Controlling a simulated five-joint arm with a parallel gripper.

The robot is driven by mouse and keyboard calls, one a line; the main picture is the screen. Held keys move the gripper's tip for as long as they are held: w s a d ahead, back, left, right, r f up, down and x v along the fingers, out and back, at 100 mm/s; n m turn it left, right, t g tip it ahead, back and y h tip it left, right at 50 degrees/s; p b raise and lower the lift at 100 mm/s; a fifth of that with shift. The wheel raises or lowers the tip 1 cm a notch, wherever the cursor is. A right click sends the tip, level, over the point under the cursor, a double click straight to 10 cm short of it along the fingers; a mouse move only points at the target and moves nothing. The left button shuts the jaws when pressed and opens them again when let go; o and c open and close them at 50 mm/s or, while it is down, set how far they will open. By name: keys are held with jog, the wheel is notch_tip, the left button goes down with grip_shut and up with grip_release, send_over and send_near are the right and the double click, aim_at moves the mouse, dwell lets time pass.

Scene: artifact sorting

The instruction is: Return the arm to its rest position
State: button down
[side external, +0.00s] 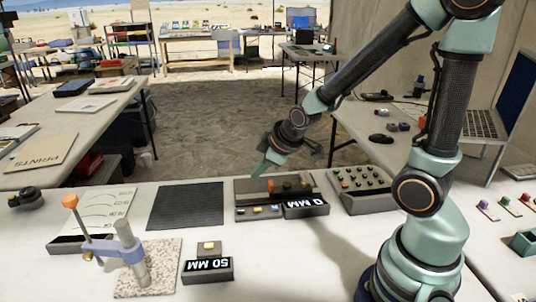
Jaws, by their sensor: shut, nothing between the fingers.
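My arm rises from the right of the table, and its forearm slopes down to the left. My gripper (262,168) hangs in the air in front of or above a grey tray (243,205), with its pale green tip pointing down and left. The gripper is shut and I see nothing held in it. Its exact height above the table is hard to tell. The tray holds several small orange, dark and coloured pieces, and a dark block reading 0 MM (305,207) stands at its front right corner.
A block with rows of knobs (360,189) lies right of the tray, and a dark mat (186,206) lies left. A clamp stand with an orange knob (131,251) stands front left, near a 50 MM block (208,271).

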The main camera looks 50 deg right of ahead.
jog(key=s+a+r+m, duration=0.2)
jog(key=s+r+m, duration=0.1)
jog(key=s+r, duration=0.2)
jog(key=s+a+r+m+g, duration=0.1)
jog(key=s+a+r+m, duration=0.1)
jog(key=s+r, duration=0.2)
notch_tip(320, 180, up, 2)
jog(key=shift+s+r+m+y, duration=0.2)
jog(key=shift+s+m+y, duration=0.2)
